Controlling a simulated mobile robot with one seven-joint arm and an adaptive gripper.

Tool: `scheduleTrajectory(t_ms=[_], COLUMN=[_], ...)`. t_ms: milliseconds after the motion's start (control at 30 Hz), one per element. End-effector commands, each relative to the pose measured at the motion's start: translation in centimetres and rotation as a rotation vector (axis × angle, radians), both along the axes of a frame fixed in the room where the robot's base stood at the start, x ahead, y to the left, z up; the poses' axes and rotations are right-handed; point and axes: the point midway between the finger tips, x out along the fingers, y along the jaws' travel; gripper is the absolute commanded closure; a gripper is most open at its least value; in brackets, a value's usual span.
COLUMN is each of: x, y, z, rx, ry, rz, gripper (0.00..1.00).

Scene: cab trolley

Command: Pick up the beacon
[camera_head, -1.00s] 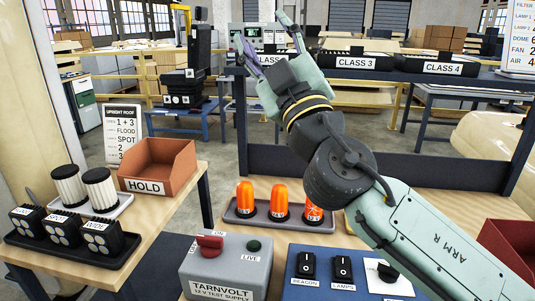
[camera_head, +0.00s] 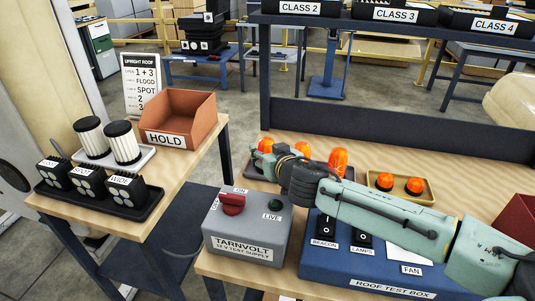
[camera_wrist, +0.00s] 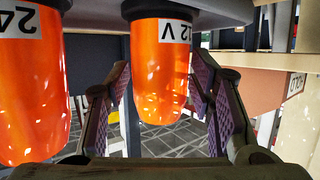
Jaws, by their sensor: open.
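Three orange domed beacons stand in a row at the back of the right bench in the head view: left (camera_head: 266,145), middle (camera_head: 303,151) and right (camera_head: 338,160). My gripper (camera_head: 260,163) is low beside the left beacon and partly hides it. The wrist view is upside down. There my open gripper (camera_wrist: 160,98) has one finger to each side of a beacon labelled 12 V (camera_wrist: 160,70), with gaps visible. A second beacon marked 24 (camera_wrist: 32,90) is close outside the left finger. How deep the 12 V beacon sits between the fingers is unclear.
The grey power supply (camera_head: 240,228) and blue roof test box (camera_head: 350,270) stand in front, under my arm. A tan tray (camera_head: 400,196) with two low orange lamps is to the right.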

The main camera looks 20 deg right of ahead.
Motion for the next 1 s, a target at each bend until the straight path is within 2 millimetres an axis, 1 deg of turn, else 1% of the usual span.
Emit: scheduleTrajectory(t_ms=[100,200,267,367,567,1000], x=[1.8,3.1,3.6,4.0,4.0,4.0], y=[0.1,0.1,0.0,0.0,0.0,0.0], z=[-0.4,-0.9,-1.1,-1.4,-1.4,-1.4], rx=[-0.002,-0.002,-0.001,-0.003,-0.003,-0.003], ry=[0.000,-0.002,-0.001,-0.002,-0.002,-0.002], rz=[0.003,0.003,0.001,0.001,0.001,0.001], gripper=[0.51,0.51,0.51,0.51,0.52,0.81])
